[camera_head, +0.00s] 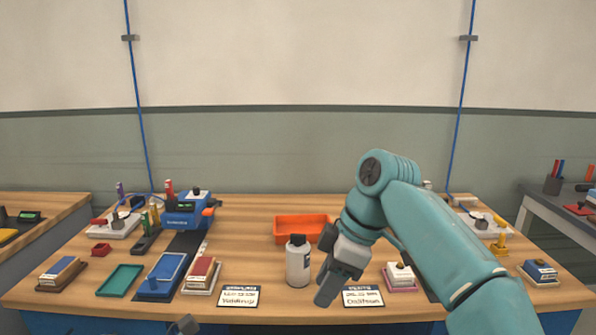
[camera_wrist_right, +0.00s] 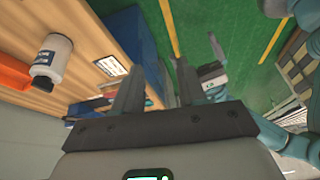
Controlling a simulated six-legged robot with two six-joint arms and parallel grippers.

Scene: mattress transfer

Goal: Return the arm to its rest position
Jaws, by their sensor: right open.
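My right arm (camera_head: 430,235) is teal and reaches in from the lower right, bent at a raised elbow. Its gripper (camera_head: 328,290) points down at the front of the wooden table, just right of a white bottle (camera_head: 298,265) with a dark cap, and looks apart from it. In the right wrist view the gripper (camera_wrist_right: 158,88) has its fingers spread with nothing between them. The bottle also shows there at the left (camera_wrist_right: 50,58). A small grey tip (camera_head: 185,325) at the bottom edge may be my left gripper; its jaws cannot be made out.
The wooden table (camera_head: 250,215) holds an orange tray (camera_head: 302,228), a blue machine (camera_head: 187,212), a green tray (camera_head: 119,280), stamps and pads. Two label cards (camera_head: 238,296) lie at the front edge. A pink-based stamp (camera_head: 400,277) stands right of the gripper. Space above the table is open.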

